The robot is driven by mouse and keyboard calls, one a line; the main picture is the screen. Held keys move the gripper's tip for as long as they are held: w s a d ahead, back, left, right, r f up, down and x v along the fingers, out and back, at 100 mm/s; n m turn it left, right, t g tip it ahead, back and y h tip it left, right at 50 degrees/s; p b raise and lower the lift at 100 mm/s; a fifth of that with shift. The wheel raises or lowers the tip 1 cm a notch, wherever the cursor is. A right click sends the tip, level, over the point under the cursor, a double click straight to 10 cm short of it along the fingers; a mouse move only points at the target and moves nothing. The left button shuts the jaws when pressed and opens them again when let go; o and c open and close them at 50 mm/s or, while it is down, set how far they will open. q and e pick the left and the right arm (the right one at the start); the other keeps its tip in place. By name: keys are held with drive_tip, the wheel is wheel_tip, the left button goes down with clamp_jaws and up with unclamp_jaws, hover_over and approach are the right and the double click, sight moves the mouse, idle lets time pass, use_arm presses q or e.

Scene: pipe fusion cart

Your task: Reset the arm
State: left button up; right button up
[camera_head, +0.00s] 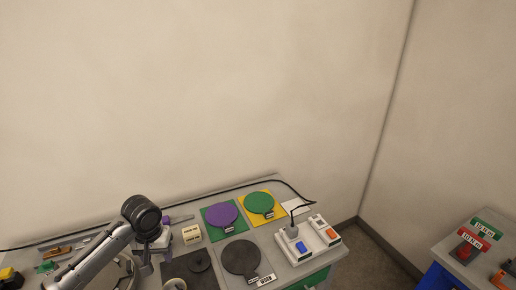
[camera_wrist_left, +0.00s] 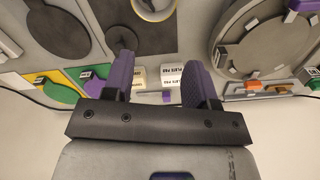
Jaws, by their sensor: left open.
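My left arm (camera_head: 95,255) reaches in from the lower left of the head view, over the left part of the cart top. In the left wrist view my left gripper (camera_wrist_left: 158,62) shows two purple fingers standing well apart. It is open, with nothing held between the fingers. Small white labelled blocks (camera_wrist_left: 172,74) lie on the surface beyond the gap. My right gripper is in neither view.
The grey cart carries a purple disc (camera_head: 222,214) on a green plate, a green disc (camera_head: 259,203) on a yellow plate, a dark disc (camera_head: 240,257) and white switch boxes (camera_head: 296,244). A second table (camera_head: 447,250) stands at right. Bare wall rises behind.

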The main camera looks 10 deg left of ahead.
use_arm(q)
drive_tip(key=w+d+r+m+t+y, duration=0.1)
drive_tip(key=w+d+r+m+t, duration=0.1)
drive_tip(key=r+m+t, duration=0.3)
drive_tip(key=w+d+r+m+t+y, duration=0.1)
drive_tip(key=w+d+r+m+t, duration=0.2)
drive_tip(key=r, duration=0.5)
drive_tip(key=s+d+m+t, duration=0.2)
drive_tip(key=s+d+t, duration=0.2)
drive_tip(key=s+d, duration=0.25)
drive_tip(key=s+d+f+n+g+h, duration=0.15)
drive_tip(key=s+f+g, duration=0.25)
drive_tip(key=s+f, duration=1.2)
drive_tip(key=s+d+f+n+g+h, duration=0.1)
drive_tip(key=s+f+n+g, duration=0.3)
drive_tip(key=s+f, duration=1.2)
wheel_tip(320, 180, up, 27)
drive_tip(key=s+p, duration=0.1)
drive_tip(key=p, duration=2.4)
drive_tip(key=shift+s+r+m, duration=0.2)
drive_tip(key=shift+s+m, duration=0.2)
drive_tip(key=shift+m, duration=0.05)
